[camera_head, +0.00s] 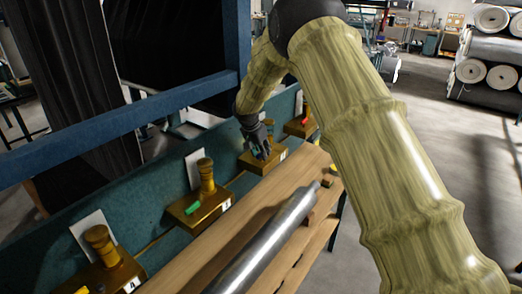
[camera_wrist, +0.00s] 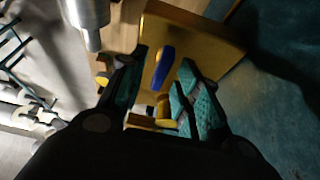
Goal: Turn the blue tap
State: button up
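The blue tap's handle (camera_wrist: 164,66) shows in the wrist view as a short blue lever on a brass block (camera_wrist: 203,38). My gripper (camera_wrist: 164,58) is open, with one finger on each side of the blue handle and gaps visible beside it. I cannot tell how deep the fingers reach around it. In the head view my gripper (camera_head: 262,150) is over the middle-right brass block (camera_head: 268,163), and the blue handle is hidden by it.
Brass taps with a green handle (camera_head: 198,208) and a red handle (camera_head: 304,122) stand along the teal panel. A metal roll (camera_head: 268,243) lies on the wooden bench (camera_head: 225,232) beside them. A blue beam (camera_head: 130,124) crosses above the panel at left.

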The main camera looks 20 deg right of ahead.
grip_shut()
jog(key=shift+f+n+b, duration=0.1)
jog(key=shift+n+b, duration=0.2)
jog(key=n+t+y+b, duration=0.1)
jog(key=n, duration=0.1)
jog(key=shift+n, duration=0.4)
jog(key=n, duration=0.2)
jog(key=n+y+b, duration=0.1)
jog(key=n, duration=0.1)
jog(key=shift+s+d+n+t+y, duration=0.1)
jog(key=shift+d+n+t+y, duration=0.05)
jog(key=shift+n+t+y, duration=0.15)
jog(key=n+y, duration=0.1)
jog(key=n, duration=0.3)
jog(key=shift+d+y, duration=0.1)
jog(key=shift+y, duration=0.3)
jog(key=shift+d+n+y, duration=0.1)
jog(key=shift+n+y, duration=0.8)
jog(key=shift+n, duration=1.6)
jog(key=shift+g, duration=0.4)
